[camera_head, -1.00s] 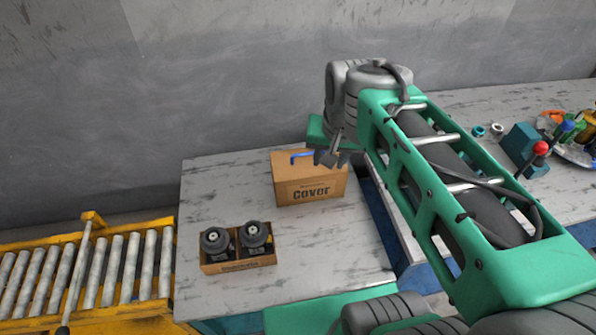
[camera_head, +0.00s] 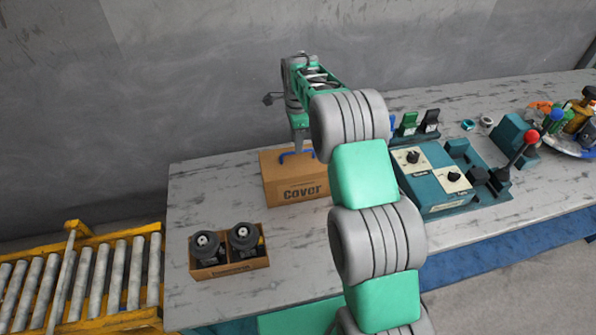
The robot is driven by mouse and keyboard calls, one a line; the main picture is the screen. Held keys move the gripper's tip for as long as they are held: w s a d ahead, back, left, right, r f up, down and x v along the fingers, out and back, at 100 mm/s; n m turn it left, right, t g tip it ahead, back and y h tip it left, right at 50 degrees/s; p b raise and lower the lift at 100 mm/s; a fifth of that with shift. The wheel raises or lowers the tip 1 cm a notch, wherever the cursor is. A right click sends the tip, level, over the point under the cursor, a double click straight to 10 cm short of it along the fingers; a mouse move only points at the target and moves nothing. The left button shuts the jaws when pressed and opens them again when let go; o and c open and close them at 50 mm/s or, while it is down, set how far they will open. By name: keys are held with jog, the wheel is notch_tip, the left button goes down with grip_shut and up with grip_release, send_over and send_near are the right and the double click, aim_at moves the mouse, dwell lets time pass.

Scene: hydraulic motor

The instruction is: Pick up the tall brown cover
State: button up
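A brown box labelled "Cover" (camera_head: 300,190) stands on the left grey table, with a blue curved piece (camera_head: 284,156) at its top. My gripper (camera_head: 298,148) points down at the box's top, close to the blue piece. Its fingers are small and partly hidden by my arm, so I cannot tell whether they are open, shut or touching anything. No separate tall brown cover can be made out apart from this box.
A small brown box (camera_head: 231,272) with two dark motor parts stands in front on the left. A yellow roller conveyor (camera_head: 75,290) is at far left. A teal control unit (camera_head: 437,182) and a red-knobbed lever (camera_head: 531,137) stand on the right.

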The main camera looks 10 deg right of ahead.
aim_at(298, 171)
notch_tip(298, 171, down, 5)
jog(key=shift+s+d+p, duration=0.1)
jog(key=shift+p, duration=0.6)
jog(key=shift+c, duration=0.6)
grip_shut()
